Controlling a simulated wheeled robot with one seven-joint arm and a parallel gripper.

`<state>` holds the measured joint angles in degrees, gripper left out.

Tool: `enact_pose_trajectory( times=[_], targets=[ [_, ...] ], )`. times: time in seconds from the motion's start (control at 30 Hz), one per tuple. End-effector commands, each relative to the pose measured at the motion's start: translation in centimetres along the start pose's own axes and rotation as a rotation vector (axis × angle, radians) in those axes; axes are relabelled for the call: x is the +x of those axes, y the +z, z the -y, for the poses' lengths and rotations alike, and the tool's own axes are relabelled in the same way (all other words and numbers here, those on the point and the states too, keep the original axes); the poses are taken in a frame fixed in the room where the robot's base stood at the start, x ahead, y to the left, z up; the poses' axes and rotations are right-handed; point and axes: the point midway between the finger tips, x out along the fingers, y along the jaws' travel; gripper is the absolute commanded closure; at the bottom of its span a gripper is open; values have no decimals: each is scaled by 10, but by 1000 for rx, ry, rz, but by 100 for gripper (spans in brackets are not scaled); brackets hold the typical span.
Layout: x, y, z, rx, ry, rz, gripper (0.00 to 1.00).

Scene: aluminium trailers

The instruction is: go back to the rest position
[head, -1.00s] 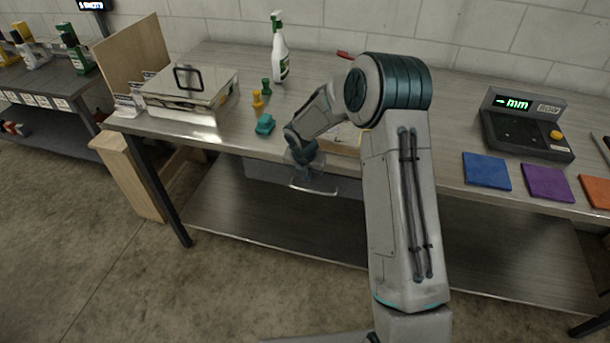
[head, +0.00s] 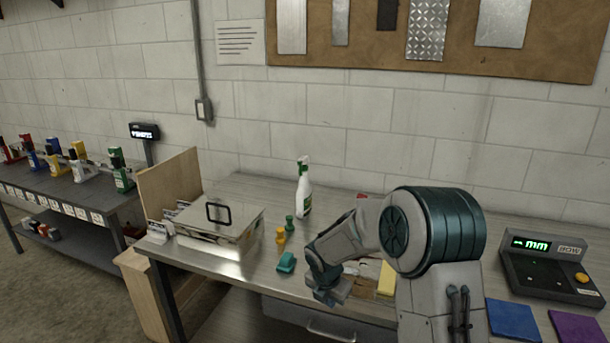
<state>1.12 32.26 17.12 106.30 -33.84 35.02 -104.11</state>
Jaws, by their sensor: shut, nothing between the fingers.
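My gripper (head: 331,295) is at the end of my arm, low at the front edge of the workbench, right of a teal block. It points down over the edge near the drawer, and its fingers are small and partly hidden by the wrist. It holds nothing that I can see. My arm's large teal-banded joint covers part of the bench behind it.
The metal workbench (head: 240,275) carries a lidded metal box (head: 218,224), a spray bottle (head: 304,190), a teal block (head: 286,262), small yellow and green pieces, and a display unit (head: 550,265). A drawer handle (head: 330,331) juts below. The air above the bench is free.

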Motion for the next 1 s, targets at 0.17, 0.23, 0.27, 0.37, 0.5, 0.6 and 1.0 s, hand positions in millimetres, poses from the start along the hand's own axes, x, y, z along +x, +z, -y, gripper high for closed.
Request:
enact_pose_trajectory(
  times=[0.17,0.23,0.27,0.37,0.5,0.6,1.0],
  targets=[
    [-61,2,39,381,-12,41,100],
    [-83,0,55,534,-12,52,100],
    [-91,-2,62,602,-12,55,100],
    [-119,-9,85,824,-6,65,100],
    [-153,-24,118,1140,12,66,100],
    [-174,-39,140,1365,28,58,100],
    [-226,-112,215,2226,81,-88,100]
  ],
)
